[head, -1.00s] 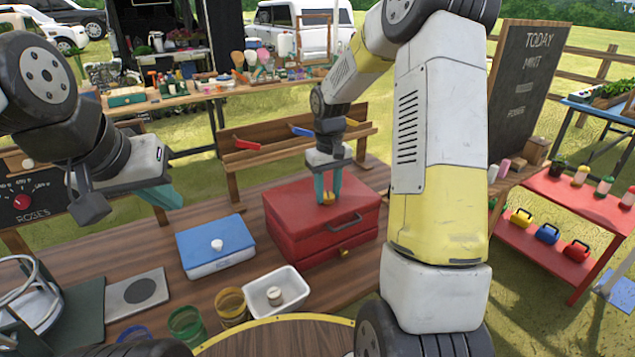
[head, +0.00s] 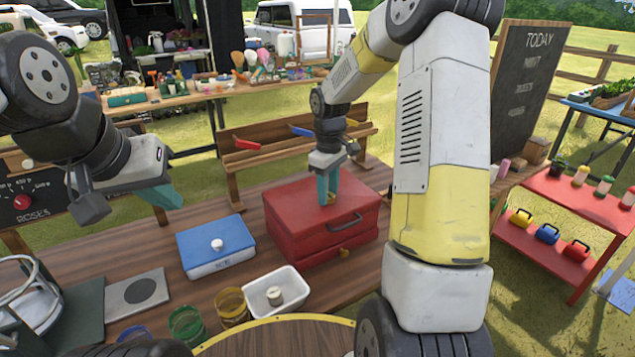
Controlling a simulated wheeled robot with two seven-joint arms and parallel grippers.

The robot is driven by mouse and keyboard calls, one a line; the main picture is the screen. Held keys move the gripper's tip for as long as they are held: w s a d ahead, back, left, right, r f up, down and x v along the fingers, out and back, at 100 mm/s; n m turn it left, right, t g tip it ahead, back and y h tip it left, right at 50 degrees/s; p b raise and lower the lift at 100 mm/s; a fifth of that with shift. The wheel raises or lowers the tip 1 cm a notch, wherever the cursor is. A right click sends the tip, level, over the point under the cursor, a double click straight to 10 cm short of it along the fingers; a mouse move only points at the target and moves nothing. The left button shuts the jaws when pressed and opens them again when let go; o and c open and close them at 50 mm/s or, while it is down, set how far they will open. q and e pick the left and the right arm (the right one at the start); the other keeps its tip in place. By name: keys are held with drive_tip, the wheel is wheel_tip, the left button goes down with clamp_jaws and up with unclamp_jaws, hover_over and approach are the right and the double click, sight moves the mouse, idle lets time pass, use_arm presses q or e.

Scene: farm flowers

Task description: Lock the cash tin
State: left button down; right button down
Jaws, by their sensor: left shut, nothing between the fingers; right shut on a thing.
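The red tin (head: 300,235) stands closed on the wooden table, with a grey handle and a small yellow piece (head: 343,253) on its front. My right gripper (head: 328,199) points down at the top of its lid. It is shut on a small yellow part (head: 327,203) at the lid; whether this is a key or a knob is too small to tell. My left gripper (head: 168,198) is shut and empty, above the table's left side, away from the tin.
A blue-lidded box (head: 216,243) with a white knob stands left of the red tin. A white dish (head: 262,291), yellow (head: 231,306) and green (head: 186,325) cups are in front. A rack (head: 290,145) stands behind. My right arm hides the table's right part.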

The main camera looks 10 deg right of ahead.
drive_tip(key=c, duration=0.9)
unclamp_jaws()
drive_tip(key=shift+r, duration=3.95)
drive_tip(key=s+r+m+t, duration=0.2)
drive_tip(key=s+r, duration=0.1)
drive_tip(key=s, duration=0.5)
drive_tip(key=s+a+r+m+t+y, duration=0.1)
drive_tip(key=s+r+m+t, duration=0.1)
drive_tip(key=s, duration=0.6)
drive_tip(key=s+a+r+m+t+y, duration=0.1)
drive_tip(key=s+r+m+t, duration=0.1)
drive_tip(key=s+r+m, duration=0.2)
drive_tip(key=shift+s+a+r, duration=0.1)
drive_tip(key=shift+s+r, duration=0.25)
drive_tip(key=shift+s, duration=0.4)
drive_tip(key=shift+s+d+r, duration=0.1)
drive_tip(key=shift+s+r, duration=0.3)
drive_tip(key=shift+s, duration=0.3)
drive_tip(key=shift+s+a+r, duration=0.1)
drive_tip(key=shift+s+r, duration=0.25)
drive_tip(key=shift+s, duration=0.4)
